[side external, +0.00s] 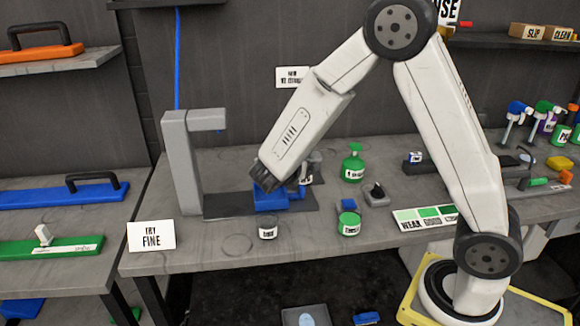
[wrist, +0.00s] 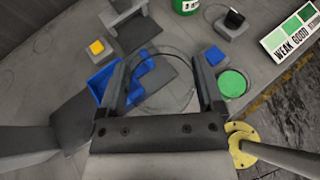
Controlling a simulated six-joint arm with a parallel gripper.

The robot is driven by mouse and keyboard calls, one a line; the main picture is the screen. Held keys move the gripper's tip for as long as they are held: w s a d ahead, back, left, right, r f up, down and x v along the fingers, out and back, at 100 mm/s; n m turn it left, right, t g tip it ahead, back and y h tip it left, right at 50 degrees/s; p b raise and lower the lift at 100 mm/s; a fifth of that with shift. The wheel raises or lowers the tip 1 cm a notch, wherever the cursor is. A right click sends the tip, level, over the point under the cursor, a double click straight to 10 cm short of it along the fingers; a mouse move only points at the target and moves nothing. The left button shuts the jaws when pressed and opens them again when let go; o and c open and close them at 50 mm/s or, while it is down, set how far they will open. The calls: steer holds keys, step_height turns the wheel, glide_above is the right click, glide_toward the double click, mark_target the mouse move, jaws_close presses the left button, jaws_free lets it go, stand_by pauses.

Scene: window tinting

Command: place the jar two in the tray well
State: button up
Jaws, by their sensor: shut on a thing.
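My gripper (side external: 262,187) is low over the dark plate of the grey stand; its two fingers also show in the wrist view (wrist: 167,88). They are apart, as if around something wide. Only a faint round outline shows between them; what they hold is not clear. A blue tray-like piece (side external: 272,199) sits under the gripper on the plate, and in the wrist view (wrist: 103,77) it is left of the fingers, partly hidden. A small jar with a white label (side external: 267,229) is just in front of the plate. A green-lidded jar (side external: 349,224) stands to its right. The jar labels are too small to read surely.
The tall grey stand (side external: 182,165) rises left of my gripper. A green pump bottle (side external: 353,168), a block with a black knob (side external: 376,195) and a green shade card (side external: 425,217) are to the right. A "TRY FINE" sign (side external: 151,236) stands at the front left.

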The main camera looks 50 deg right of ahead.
steer(key=shift+w+d+f, duration=0.5)
steer(key=shift+w+f, duration=1)
steer(key=shift+w, duration=0.6)
steer(key=shift+w+d+f, duration=0.45)
steer(key=shift+w+f, duration=1.05)
steer(key=shift+w, duration=0.55)
steer(key=shift+w+d+f, duration=0.5)
steer(key=shift+w+f, duration=1)
steer(key=shift+w, duration=0.6)
steer(key=shift+w+f, duration=0.2)
steer(key=shift+f, duration=1.65)
steer(key=shift+f, duration=0.1)
steer(key=o, duration=1)
steer(key=shift+o, duration=0.2)
